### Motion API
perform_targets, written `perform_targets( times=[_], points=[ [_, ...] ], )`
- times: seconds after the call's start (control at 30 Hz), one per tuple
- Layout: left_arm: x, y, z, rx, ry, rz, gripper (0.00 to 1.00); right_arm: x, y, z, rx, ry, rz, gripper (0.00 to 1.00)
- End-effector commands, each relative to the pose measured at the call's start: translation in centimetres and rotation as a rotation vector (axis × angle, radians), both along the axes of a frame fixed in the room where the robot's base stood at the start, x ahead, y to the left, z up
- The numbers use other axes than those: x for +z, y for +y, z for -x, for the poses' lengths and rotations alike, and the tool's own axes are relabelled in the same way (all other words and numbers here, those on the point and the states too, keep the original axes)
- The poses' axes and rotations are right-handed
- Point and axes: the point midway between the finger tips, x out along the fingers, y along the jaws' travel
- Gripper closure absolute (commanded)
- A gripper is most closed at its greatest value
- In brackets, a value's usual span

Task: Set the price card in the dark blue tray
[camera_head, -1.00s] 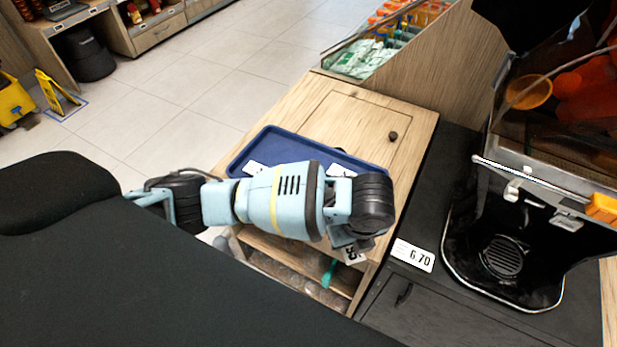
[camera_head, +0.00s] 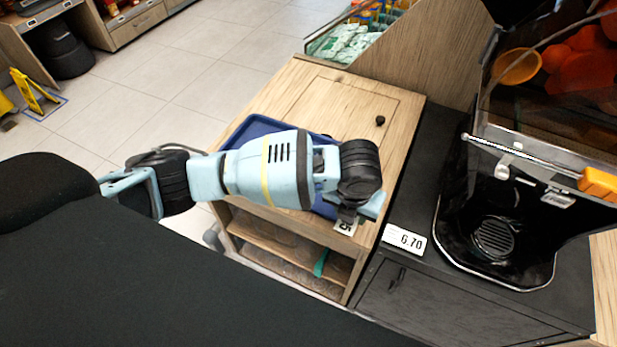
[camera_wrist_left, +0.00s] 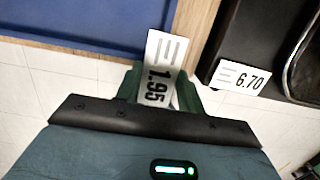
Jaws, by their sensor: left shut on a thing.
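My left gripper (camera_wrist_left: 160,97) is shut on a white price card (camera_wrist_left: 157,72) printed 1.95, which stands out beyond the fingertips in the left wrist view. In the head view a corner of this card (camera_head: 345,226) shows under the gripper, near the cabinet's front edge. The dark blue tray (camera_head: 246,131) lies on the wooden cabinet top, mostly hidden behind my left arm. In the left wrist view the tray (camera_wrist_left: 85,22) fills the upper left, just left of the card. My right gripper is in neither view.
Another price card (camera_head: 405,239) reading 6.70 is on the black counter to the right, beside the juicer (camera_head: 500,235). The cabinet top (camera_head: 330,93) behind the tray is clear apart from a small dark knob (camera_head: 380,121). Open shelves lie below its front edge.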

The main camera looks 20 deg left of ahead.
Motion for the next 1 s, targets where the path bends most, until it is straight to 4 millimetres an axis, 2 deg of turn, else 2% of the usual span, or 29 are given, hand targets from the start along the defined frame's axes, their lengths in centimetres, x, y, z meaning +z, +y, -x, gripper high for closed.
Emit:
perform_targets(
  times=[0.03, 0.2, 0.43, 0.6, 0.83, 0.93, 1.0],
  points=[
    [-0.1, 1.3, -0.7, 0.006, -0.001, -0.002, 0.84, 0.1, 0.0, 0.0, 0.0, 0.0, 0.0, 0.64],
    [-0.4, 4.7, -2.6, 0.006, -0.001, -0.002, 0.84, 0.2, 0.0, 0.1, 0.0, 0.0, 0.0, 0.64],
    [-0.8, 8.5, -4.9, 0.005, 0.0, -0.001, 0.84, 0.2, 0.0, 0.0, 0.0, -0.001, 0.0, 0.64],
    [-1.0, 9.6, -5.6, 0.001, 0.0, 0.001, 0.84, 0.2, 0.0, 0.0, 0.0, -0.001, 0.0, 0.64],
    [-1.0, 10.0, -5.8, 0.002, 0.0, 0.0, 0.84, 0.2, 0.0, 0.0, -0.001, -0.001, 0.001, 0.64],
    [-1.1, 10.9, -6.3, 0.005, 0.0, -0.001, 0.84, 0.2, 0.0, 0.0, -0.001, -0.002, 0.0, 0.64],
    [-2.2, 10.9, -6.2, 0.002, 0.003, 0.0, 0.84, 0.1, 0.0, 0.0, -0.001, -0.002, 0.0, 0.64]
  ],
)
